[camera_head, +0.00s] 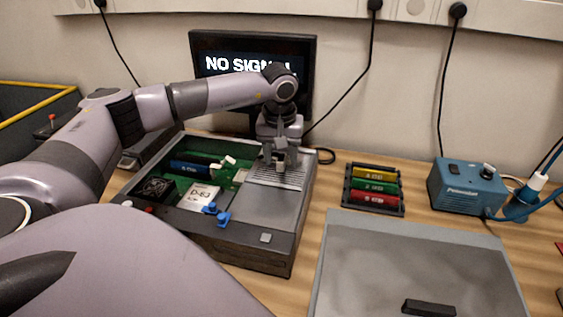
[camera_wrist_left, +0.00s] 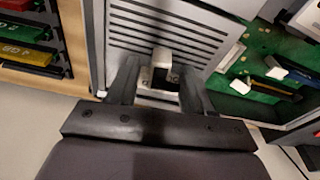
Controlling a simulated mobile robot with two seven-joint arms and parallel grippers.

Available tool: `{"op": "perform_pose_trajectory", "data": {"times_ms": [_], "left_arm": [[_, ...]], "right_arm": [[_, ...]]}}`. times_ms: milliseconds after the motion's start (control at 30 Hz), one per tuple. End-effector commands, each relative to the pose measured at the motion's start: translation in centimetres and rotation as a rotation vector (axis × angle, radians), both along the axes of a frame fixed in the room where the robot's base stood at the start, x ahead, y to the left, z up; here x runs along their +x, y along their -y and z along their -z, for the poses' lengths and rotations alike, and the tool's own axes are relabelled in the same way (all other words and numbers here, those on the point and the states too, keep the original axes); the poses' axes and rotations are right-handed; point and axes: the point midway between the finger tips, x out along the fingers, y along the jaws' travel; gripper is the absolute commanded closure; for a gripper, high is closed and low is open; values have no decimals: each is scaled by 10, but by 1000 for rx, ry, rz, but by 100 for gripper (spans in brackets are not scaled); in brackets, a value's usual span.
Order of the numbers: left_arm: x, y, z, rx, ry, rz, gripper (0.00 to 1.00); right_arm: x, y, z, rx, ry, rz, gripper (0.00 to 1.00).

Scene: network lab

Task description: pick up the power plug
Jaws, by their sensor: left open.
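A small light-grey block with a dark face, which looks like the power plug (camera_wrist_left: 162,72), stands at the slotted metal plate (camera_wrist_left: 190,35) in the left wrist view. My left gripper (camera_wrist_left: 157,92) is open, with one finger on each side of the block and visible gaps between. In the head view my left gripper (camera_head: 280,159) points down over the slotted plate (camera_head: 278,178) at the back right of the open computer case (camera_head: 292,240). The gripper partly hides the plug there. My right gripper is not in view.
White connectors (camera_head: 229,160) lie over the green board, left of the gripper. A monitor (camera_head: 254,50) stands behind the case. A rack of coloured modules (camera_head: 374,189), a blue device (camera_head: 467,187) and a grey panel (camera_head: 422,262) are to the right.

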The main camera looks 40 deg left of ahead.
Motion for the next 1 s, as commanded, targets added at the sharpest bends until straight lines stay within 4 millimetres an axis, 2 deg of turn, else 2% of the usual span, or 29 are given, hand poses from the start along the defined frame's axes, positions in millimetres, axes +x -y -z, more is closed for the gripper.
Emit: {"op": "perform_pose_trajectory", "data": {"times_ms": [233, 267, 400, 767, 867, 1000], "left_arm": [[1, 0, 2, 0, 1, 1, 49], [1, 0, 2, 0, 1, 1, 55], [1, 0, 2, 0, 1, 1, 100], [1, 0, 0, -1, 2, 1, 100], [1, 0, -5, 0, 3, 1, 100], [2, 0, -22, 0, 5, 0, 100]], "right_arm": [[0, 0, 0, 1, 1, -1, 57], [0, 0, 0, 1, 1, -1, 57], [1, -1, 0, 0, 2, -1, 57], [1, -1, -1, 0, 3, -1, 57], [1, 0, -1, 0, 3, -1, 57], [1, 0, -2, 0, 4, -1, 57]]}}
